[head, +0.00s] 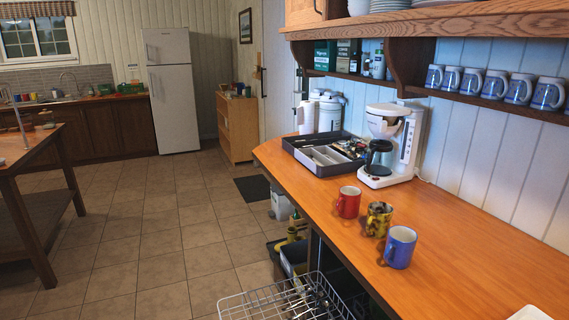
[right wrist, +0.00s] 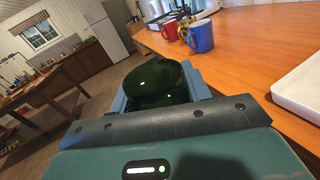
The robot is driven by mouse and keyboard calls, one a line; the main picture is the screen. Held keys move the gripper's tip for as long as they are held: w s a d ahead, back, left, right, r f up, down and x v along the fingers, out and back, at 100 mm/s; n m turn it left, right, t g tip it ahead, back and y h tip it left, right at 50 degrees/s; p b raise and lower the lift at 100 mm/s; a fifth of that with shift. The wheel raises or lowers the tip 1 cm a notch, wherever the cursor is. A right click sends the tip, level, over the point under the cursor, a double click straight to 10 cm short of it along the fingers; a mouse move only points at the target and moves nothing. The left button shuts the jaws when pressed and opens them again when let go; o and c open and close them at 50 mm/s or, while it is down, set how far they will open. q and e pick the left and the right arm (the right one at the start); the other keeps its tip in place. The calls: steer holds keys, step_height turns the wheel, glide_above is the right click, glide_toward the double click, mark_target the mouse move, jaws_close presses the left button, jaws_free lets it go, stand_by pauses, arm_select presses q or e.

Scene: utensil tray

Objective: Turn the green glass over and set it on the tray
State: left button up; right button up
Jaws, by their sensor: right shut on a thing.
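The dark green glass (right wrist: 158,88) is between the blue-grey fingers of my right gripper (right wrist: 157,78) in the right wrist view. The gripper is shut on it. The glass is very dark, and I cannot tell which end is its mouth. It is held off to the counter's near side. A white tray (right wrist: 302,92) lies on the counter at the right of that view; only its corner (head: 530,314) shows at the bottom right of the head view. The glass and both grippers are out of the head view. My left gripper is in neither view.
On the wooden counter (head: 480,270) stand a red mug (head: 348,202), a yellow-and-dark patterned mug (head: 378,219) and a blue mug (head: 400,247). A coffee maker (head: 392,145) and a utensil organizer (head: 318,158) are farther back. A wire rack (head: 285,303) sits below the counter edge.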

steer(key=m+b, duration=0.1)
steer(key=m, duration=0.4)
steer(key=m+b, duration=0.1)
steer(key=m, duration=1.7)
